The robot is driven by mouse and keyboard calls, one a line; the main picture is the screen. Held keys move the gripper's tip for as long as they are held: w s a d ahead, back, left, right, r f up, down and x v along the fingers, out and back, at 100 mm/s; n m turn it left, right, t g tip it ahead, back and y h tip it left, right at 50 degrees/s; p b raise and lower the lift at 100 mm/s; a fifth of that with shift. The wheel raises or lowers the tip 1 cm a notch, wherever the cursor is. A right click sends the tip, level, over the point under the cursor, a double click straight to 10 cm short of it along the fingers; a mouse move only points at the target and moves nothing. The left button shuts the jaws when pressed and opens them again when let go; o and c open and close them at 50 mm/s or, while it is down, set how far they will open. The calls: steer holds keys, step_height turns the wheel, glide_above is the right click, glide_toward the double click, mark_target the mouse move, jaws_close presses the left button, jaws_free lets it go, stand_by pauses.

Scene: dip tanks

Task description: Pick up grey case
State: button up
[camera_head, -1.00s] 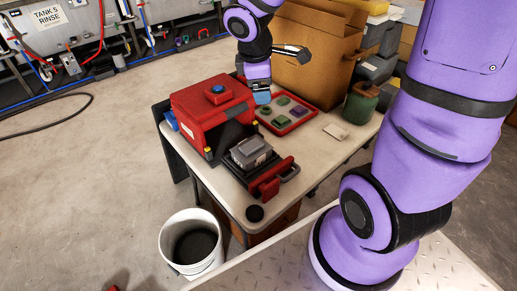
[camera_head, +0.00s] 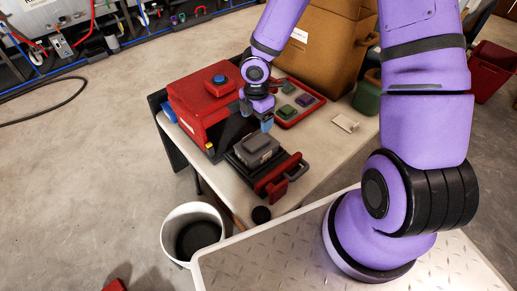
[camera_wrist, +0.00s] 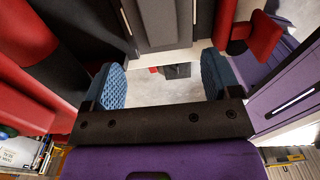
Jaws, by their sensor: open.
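The grey case (camera_head: 258,147) is a small box with a lighter front face. It sits on the black pulled-out drawer (camera_head: 237,161) of a red machine (camera_head: 200,107). My gripper (camera_head: 262,113) is above and just behind the case in the head view, with its blue fingers pointing down. In the wrist view, my gripper (camera_wrist: 163,84) has its two blue pads spread apart with nothing between them. A grey block, apparently the case (camera_wrist: 167,22), shows beyond the pads at the top. I cannot tell the exact gap between gripper and case in the head view.
The drawer has a red front with a handle (camera_head: 278,180). A red tray (camera_head: 301,110) with green and purple pieces lies behind. A cardboard box (camera_head: 328,45) and green can (camera_head: 368,96) stand further back. A white bucket (camera_head: 192,232) stands on the floor.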

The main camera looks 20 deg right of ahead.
mark_target(257, 141)
step_height(257, 141, down, 10)
steer(key=shift+w+r, duration=0.1)
stand_by(0.5)
steer(key=c, duration=1.3)
steer(key=shift+r, duration=0.1)
steer(key=shift+c, duration=0.2)
